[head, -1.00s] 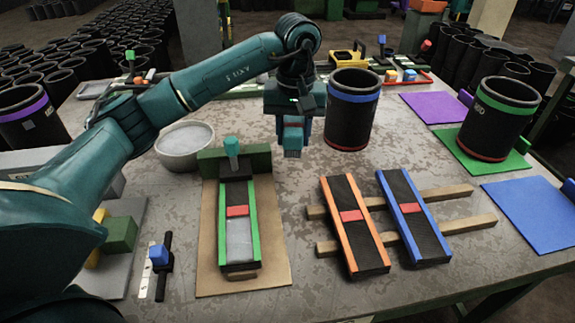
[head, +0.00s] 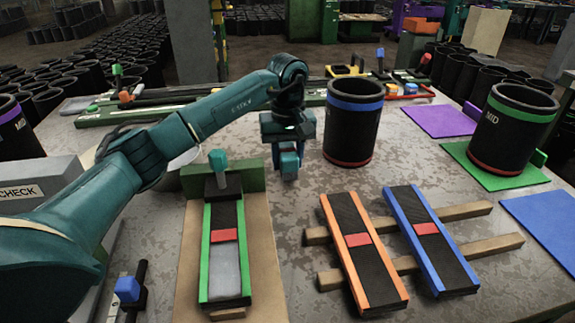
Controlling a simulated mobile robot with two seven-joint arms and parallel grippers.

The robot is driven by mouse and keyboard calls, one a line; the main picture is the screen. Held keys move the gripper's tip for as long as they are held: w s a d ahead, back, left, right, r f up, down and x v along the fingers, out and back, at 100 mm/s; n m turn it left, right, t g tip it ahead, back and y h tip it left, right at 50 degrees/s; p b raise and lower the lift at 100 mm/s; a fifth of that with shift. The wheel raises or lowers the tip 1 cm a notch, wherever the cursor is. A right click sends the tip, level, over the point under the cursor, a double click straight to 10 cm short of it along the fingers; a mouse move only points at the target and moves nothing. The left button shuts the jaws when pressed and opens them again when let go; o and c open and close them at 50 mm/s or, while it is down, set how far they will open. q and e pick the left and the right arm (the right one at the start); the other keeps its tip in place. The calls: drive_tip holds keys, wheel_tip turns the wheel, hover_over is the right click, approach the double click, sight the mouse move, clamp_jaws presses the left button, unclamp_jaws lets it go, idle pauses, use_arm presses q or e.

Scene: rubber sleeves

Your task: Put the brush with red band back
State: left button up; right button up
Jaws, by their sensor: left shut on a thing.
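My left gripper (head: 288,166) hangs pointing down over the middle of the table, just left of a standing black sleeve. It is shut on a small teal block-like thing, mostly hidden between the fingers. I cannot tell whether this is the brush, and I see no red band on it. Red bands show on the green-edged strip (head: 224,236), the orange-edged strip (head: 362,252) and the blue-edged strip (head: 430,241). I cannot make out for certain a brush with a red band. My right gripper is not in view.
The black sleeve (head: 352,135) with a blue band stands close to my gripper. Another sleeve (head: 510,135) stands on a green mat. Wooden bars (head: 475,209) support two strips. A purple mat (head: 440,121) lies behind. A blue-topped tool (head: 128,290) stands front left.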

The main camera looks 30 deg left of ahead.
sight(288, 150)
use_arm(q)
drive_tip(key=shift+f, duration=0.95)
drive_tip(key=o, duration=0.9)
drive_tip(key=shift+f, duration=0.15)
wheel_tip(288, 150, up, 12)
drive_tip(key=shift+r+p, duration=0.15)
drive_tip(key=shift+p, duration=0.4)
